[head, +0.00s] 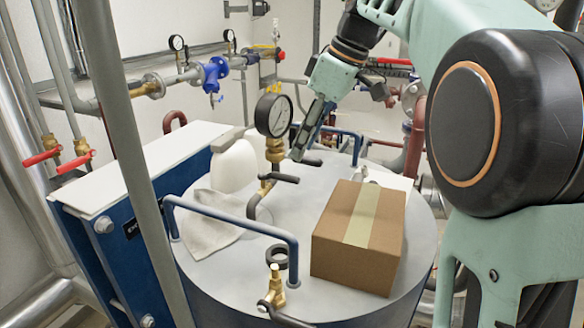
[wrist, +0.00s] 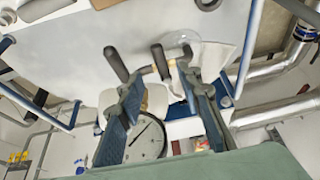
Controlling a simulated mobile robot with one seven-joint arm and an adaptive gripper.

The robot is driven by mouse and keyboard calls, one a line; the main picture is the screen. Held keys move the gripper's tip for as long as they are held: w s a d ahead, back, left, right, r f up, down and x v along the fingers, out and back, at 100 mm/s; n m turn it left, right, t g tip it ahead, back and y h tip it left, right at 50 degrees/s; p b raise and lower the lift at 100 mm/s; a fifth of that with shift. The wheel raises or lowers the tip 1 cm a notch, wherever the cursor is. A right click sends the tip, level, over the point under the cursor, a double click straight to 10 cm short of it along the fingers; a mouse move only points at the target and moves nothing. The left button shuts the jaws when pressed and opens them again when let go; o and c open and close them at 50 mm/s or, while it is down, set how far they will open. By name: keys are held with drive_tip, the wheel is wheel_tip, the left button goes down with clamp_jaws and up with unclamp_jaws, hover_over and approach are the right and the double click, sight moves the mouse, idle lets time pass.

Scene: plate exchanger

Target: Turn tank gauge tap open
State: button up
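The tank gauge (head: 273,115) is a round dial on a brass stem above the grey tank lid. Its tap has a dark lever (head: 281,178) just below the stem, lying roughly sideways. My gripper (head: 299,152) points down just right of the gauge, with its tips a little above the lever in the picture; I see no clear contact. In the wrist view my gripper (wrist: 160,82) is open, its two blue-grey fingers apart, with the gauge dial (wrist: 147,138) showing between them. Two dark levers show near the fingertips; I cannot tell which is the gauge tap's.
A cardboard box (head: 358,238) stands on the tank lid (head: 325,308) at right. A white bottle (head: 233,166) and a grey cloth (head: 208,226) are at left. A blue rail (head: 228,226) and another brass tap (head: 276,290) are in front. Lid space between cloth and box is mostly clear.

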sight(289, 176)
drive_tip(key=x, duration=0.7)
drive_tip(key=shift+a+f, duration=0.15)
drive_tip(key=shift+c, duration=0.7)
clamp_jaws()
